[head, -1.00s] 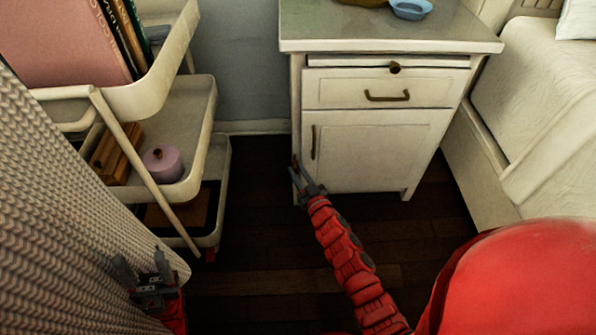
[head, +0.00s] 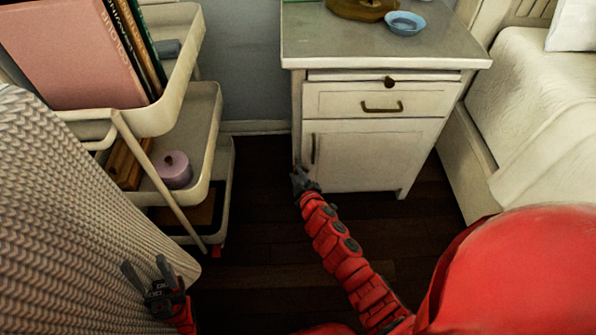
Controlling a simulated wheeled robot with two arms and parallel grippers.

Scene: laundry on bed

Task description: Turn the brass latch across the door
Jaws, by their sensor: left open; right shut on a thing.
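The white cabinet door (head: 375,155) is shut, with an upright brass handle (head: 313,149) near its left edge. My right gripper (head: 299,176) is at the door's lower left edge, below that handle. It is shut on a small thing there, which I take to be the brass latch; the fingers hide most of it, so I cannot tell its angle. My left gripper (head: 150,275) is open and empty at the lower left, in front of the woven surface and away from the door.
A drawer (head: 340,97) with a brass handle is above the door. A blue bowl (head: 404,24) is on the cabinet top (head: 350,46). A white shelf cart (head: 213,110) stands left, the bed (head: 525,100) right. Dark floor (head: 262,200) is clear between cart and cabinet.

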